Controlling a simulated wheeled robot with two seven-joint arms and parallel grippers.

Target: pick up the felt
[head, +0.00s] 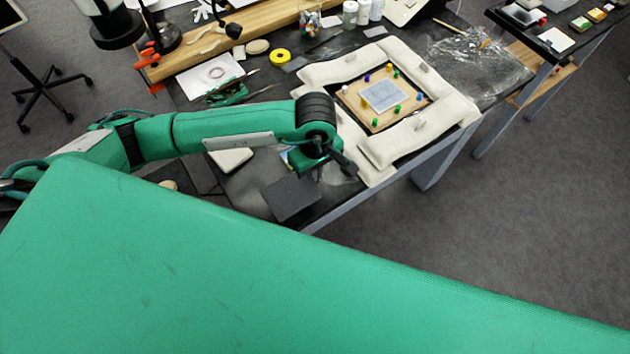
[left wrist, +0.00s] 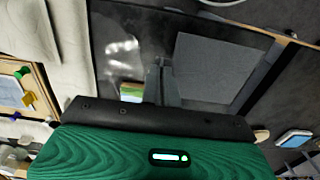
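The felt appears to be a flat dark grey square (head: 291,198) at the near edge of the black table in the head view. In the left wrist view the grey square (left wrist: 217,70) lies flat, right of the fingers. My left gripper (head: 346,164) is over the table to the right of the square in the head view, apart from it. In the left wrist view its fingers (left wrist: 162,72) look close together with nothing held between them. My right gripper is not in view.
A wooden board with coloured pegs (head: 410,114) sits inside a frame of cream padded bags (head: 392,150), close to my left gripper. A small yellow-green item (left wrist: 131,92) lies beside the fingers. A white block (head: 231,159) lies left. The table's near edge is close to the square.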

